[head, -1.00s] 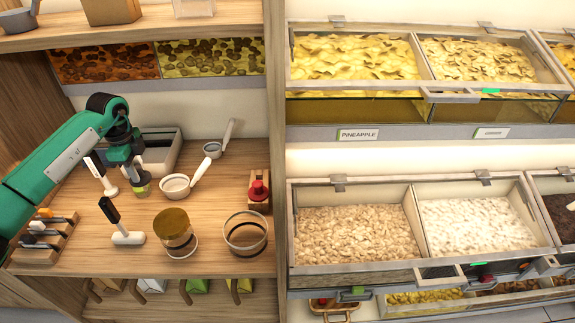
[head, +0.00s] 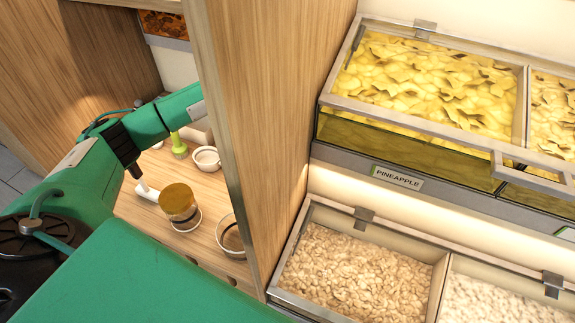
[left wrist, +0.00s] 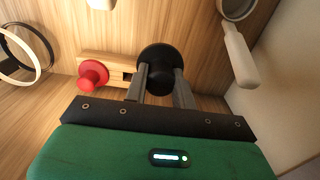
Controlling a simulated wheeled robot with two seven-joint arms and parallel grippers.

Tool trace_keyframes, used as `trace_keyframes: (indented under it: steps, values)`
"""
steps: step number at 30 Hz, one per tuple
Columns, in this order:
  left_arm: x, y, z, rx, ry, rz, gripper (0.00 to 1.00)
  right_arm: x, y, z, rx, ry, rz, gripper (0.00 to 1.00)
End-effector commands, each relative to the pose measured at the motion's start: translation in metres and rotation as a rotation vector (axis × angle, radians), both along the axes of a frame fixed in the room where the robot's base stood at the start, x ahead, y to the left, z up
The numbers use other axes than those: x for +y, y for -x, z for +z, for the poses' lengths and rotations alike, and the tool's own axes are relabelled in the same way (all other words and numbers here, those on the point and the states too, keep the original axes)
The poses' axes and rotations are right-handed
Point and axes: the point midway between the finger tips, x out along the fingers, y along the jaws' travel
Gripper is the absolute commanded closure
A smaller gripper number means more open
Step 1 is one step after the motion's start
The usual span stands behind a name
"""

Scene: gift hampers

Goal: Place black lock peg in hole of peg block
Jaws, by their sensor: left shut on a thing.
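In the left wrist view my left gripper (left wrist: 162,92) is shut on the black lock peg (left wrist: 160,56), whose round head shows between and beyond the fingers. The wooden peg block (left wrist: 116,59) lies just left of the peg, with a red peg (left wrist: 92,75) on its left part. The black peg is at the block's right end. The fingers and the peg's head hide its lower part, so I cannot tell whether it sits in a hole. In the head view my arm and the shelf's side panel hide the gripper and block. My right gripper is out of view.
The wooden side panel (head: 260,120) stands close beside the work shelf. A jar (head: 178,203), a clear bowl (head: 230,236) and a white cup (head: 206,159) stand on the shelf. A white-handled scoop (left wrist: 238,55) is near the gripper's right in the wrist view.

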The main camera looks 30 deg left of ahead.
Motion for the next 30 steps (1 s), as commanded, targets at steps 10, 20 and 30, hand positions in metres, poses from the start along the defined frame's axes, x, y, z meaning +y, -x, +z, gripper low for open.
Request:
trace_keyframes:
  steps: [10, 20, 30]
  values:
    - [-0.071, 0.046, 0.004, 0.002, 0.001, -0.005, 0.97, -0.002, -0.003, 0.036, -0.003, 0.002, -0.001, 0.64]
    - [-0.080, 0.051, -0.033, 0.001, 0.001, 0.001, 0.97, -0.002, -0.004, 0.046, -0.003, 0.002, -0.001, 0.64]
    - [-0.079, 0.051, -0.067, 0.003, 0.000, 0.001, 0.97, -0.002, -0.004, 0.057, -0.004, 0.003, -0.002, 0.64]
